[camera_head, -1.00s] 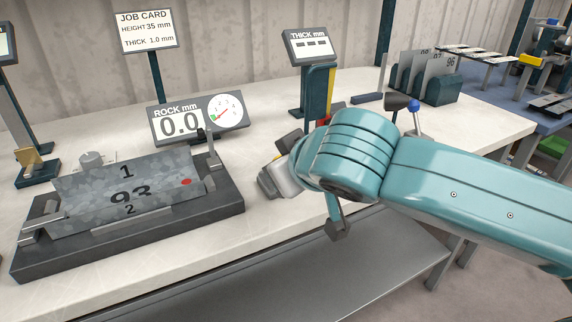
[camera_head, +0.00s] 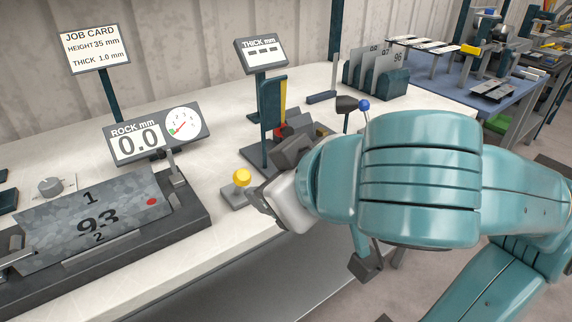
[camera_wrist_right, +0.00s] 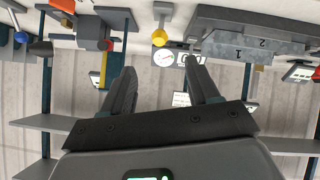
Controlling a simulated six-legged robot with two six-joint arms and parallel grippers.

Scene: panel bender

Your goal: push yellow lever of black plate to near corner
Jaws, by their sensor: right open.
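A yellow ball-topped lever (camera_head: 242,177) stands on a small grey plate (camera_head: 236,198) on the bench, right of the bending fixture. In the right wrist view the yellow knob (camera_wrist_right: 160,37) shows upside down, beyond the gap between my fingers. My right gripper (camera_head: 263,200) is just right of the lever in the head view, apparently apart from it. Its two fingers (camera_wrist_right: 163,78) are spread with nothing between them. The arm hides part of the gripper in the head view. My left gripper is in neither view.
A dark fixture (camera_head: 190,216) holding a grey panel (camera_head: 93,218) marked 93 lies left of the lever. The rock gauge (camera_head: 158,136) stands behind. A thickness stand (camera_head: 265,100) and blue-knobbed lever (camera_head: 364,104) are behind my arm. The bench's front edge is close.

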